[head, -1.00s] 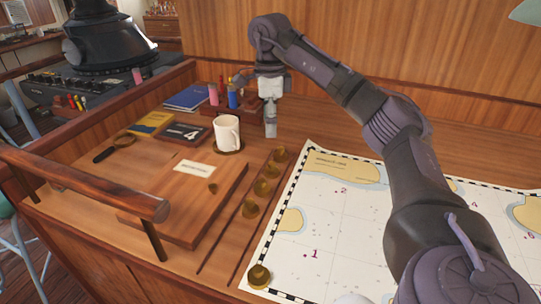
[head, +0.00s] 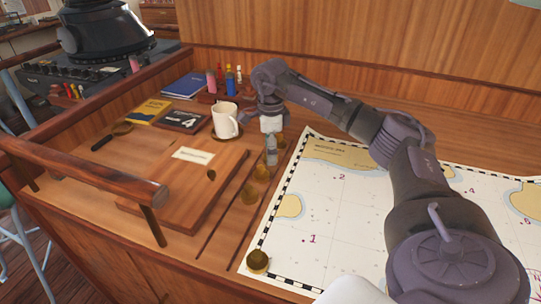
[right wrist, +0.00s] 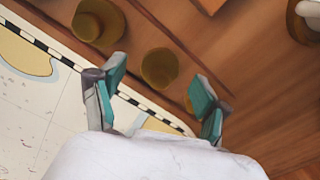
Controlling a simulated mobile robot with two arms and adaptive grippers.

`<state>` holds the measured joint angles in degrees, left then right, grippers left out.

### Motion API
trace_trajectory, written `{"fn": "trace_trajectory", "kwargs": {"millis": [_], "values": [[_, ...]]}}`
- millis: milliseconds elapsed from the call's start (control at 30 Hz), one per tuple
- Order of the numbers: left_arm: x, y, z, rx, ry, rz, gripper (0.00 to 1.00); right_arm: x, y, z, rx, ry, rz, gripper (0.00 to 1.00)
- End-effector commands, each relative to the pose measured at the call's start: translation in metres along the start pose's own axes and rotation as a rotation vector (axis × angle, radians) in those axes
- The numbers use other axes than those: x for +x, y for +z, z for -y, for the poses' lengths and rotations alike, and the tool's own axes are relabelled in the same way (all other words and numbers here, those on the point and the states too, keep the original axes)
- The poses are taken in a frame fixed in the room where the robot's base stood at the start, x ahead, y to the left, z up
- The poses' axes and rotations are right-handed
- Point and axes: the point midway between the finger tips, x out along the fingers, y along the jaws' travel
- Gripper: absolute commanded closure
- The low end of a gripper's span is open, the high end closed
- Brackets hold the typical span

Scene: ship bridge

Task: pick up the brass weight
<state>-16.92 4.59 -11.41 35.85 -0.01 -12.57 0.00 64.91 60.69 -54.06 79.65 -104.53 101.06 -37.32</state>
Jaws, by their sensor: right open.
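Several brass weights stand in a row on the desk along the chart's left edge. In the head view I see a near one (head: 250,194), a middle one (head: 261,172) and a far one (head: 279,141), partly behind my gripper. My right gripper (head: 271,157) points down over the far part of the row. In the right wrist view it is open (right wrist: 157,98) and empty. There, one brass weight (right wrist: 159,67) lies just beyond the gap between the fingers, another (right wrist: 97,22) is farther up, and one (right wrist: 189,102) is partly hidden by the right finger. My left gripper is not in view.
Another brass weight (head: 257,261) sits on the near left corner of the chart (head: 340,215). A white mug (head: 226,122) stands left of my gripper. A wooden box lid (head: 180,205) with a small knob and a wooden rail (head: 90,182) lie farther left.

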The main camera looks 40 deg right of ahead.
Motion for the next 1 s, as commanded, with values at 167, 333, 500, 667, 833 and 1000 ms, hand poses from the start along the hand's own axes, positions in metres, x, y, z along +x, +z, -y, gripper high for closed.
{"fn": "trace_trajectory", "kwargs": {"millis": [167,333,500,667,833,1000], "values": [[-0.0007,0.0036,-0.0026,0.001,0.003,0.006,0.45,0.0063,-0.0001,0.0000,0.000,-0.001,0.001,0.25],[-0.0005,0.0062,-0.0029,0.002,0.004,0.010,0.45,0.0060,0.0000,0.0000,-0.001,-0.001,0.001,0.32],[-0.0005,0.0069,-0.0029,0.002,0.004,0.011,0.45,0.0059,0.0001,0.0000,-0.001,-0.001,0.001,0.60],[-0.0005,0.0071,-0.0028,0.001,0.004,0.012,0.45,0.0058,0.0001,0.0000,-0.001,-0.001,0.001,0.87],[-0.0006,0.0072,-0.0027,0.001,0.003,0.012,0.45,0.0051,0.0003,0.0001,-0.001,-0.001,0.002,1.00],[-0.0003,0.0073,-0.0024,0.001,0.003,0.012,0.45,0.0041,0.0005,0.0002,-0.001,-0.002,0.003,1.00]]}}
